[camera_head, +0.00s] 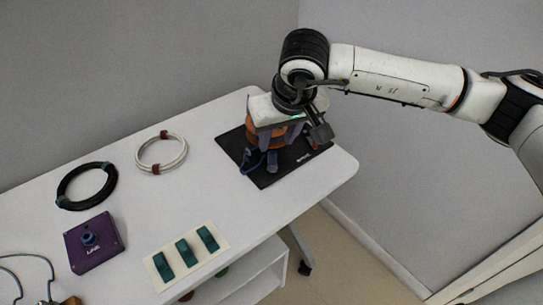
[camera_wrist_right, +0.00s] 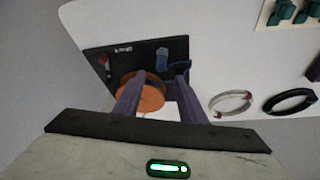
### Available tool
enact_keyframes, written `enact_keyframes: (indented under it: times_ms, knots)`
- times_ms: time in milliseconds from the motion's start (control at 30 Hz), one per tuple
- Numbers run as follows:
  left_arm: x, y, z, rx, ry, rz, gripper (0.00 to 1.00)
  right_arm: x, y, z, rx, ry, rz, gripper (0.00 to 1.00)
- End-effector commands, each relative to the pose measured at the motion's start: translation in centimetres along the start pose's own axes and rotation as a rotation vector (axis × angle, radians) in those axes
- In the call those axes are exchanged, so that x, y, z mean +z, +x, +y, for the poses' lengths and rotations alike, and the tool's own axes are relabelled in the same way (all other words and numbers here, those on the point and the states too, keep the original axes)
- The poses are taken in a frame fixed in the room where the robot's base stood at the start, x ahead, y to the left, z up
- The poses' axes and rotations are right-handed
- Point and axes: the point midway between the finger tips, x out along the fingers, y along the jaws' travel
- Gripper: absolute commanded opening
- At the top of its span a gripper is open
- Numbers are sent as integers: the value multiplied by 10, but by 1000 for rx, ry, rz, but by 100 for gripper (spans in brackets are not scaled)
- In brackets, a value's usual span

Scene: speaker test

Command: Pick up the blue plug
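My right gripper (camera_wrist_right: 161,77) reaches down over the black mat (camera_wrist_right: 136,51); in the head view the right gripper (camera_head: 272,142) covers part of that mat (camera_head: 264,181). Its two fingers are apart, with no object visibly clamped. A blue plug (camera_wrist_right: 180,68) lies on the mat beside the right-hand finger in the wrist view, partly hidden by it. It also shows in the head view (camera_head: 251,160), left of the gripper. An orange round thing (camera_wrist_right: 150,97) shows behind and between the fingers. My left gripper is not in view.
A grey-blue piece (camera_wrist_right: 162,58) and a red piece (camera_wrist_right: 104,60) are also on the mat. A white cable coil (camera_head: 184,155), black coil (camera_head: 63,190), purple box (camera_head: 105,250) and green-switch panel (camera_head: 220,257) lie left. The table's right edge is close to the mat.

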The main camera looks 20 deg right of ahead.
Motion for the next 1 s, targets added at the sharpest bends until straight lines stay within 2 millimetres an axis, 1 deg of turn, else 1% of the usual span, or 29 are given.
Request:
enact_keyframes:
  times_ms: [33,100,267,367,500,600,700,867,900,967,1000]
  knots:
    - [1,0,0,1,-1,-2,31,1,9,0,0,2,-5,37]
    - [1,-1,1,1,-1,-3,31,1,17,-1,-2,1,-3,37]
    - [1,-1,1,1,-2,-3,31,1,28,-2,-5,2,-3,37]
    - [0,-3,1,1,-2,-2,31,3,41,-1,-3,3,-6,37]
    - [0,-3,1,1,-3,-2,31,4,63,-1,-5,3,-5,37]
    - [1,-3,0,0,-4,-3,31,4,73,-2,-6,3,-3,37]
    - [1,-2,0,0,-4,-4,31,4,77,-2,-6,3,-1,37]
    - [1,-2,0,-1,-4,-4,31,4,77,-1,-6,3,-1,37]
    - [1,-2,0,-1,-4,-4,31,4,76,-1,-6,3,-1,35]
    - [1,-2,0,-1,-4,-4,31,4,76,-1,-6,3,-1,25]
    - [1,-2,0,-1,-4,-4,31,4,76,-1,-6,3,-1,18]
